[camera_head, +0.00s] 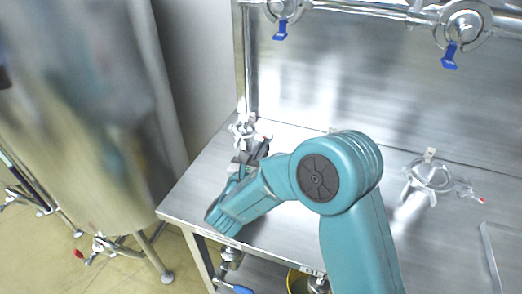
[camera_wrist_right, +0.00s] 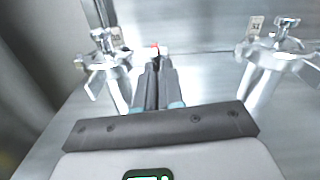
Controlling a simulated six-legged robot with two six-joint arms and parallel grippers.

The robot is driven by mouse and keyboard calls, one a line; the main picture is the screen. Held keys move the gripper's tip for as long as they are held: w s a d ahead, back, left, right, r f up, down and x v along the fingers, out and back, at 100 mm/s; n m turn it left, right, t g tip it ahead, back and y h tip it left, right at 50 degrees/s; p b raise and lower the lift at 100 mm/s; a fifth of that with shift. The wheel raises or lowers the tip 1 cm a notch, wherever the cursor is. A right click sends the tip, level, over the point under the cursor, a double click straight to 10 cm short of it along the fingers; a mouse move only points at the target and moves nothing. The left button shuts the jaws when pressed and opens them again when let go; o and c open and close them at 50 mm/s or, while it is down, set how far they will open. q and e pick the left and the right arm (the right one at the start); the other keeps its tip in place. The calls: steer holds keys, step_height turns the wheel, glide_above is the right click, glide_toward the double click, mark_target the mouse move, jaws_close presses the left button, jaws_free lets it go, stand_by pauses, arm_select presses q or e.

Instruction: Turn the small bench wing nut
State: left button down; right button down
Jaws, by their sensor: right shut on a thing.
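A small steel fitting (camera_head: 243,127) with a clamp stands at the back left of the metal bench (camera_head: 290,235). My right gripper (camera_head: 259,146) is at this fitting's right side, low over the bench. In the right wrist view, the gripper's dark fingers (camera_wrist_right: 153,72) are close together, with a small red and pale end showing at their tips. I take this end for the small bench wing nut (camera_wrist_right: 164,49), mostly hidden by the fingers. The fitting (camera_wrist_right: 108,50) shows to the left of the fingers there. My left gripper is not in view.
A second clamped fitting (camera_head: 428,174) with a red-tipped side piece stands at the right of the bench. Pipes with blue-handled valves (camera_head: 451,56) run along the back. A large steel tank (camera_head: 85,110) stands left of the bench.

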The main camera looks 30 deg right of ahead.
stand_by(0.3)
steer(key=c, duration=1.3)
jaws_free()
steer(key=shift+o, duration=0.2)
steer(key=b+v, duration=0.1)
steer(key=v, duration=1.5)
steer(key=shift+s+a+b, duration=0.1)
steer(key=shift+a+b, duration=0.05)
steer(key=shift+b, duration=0.2)
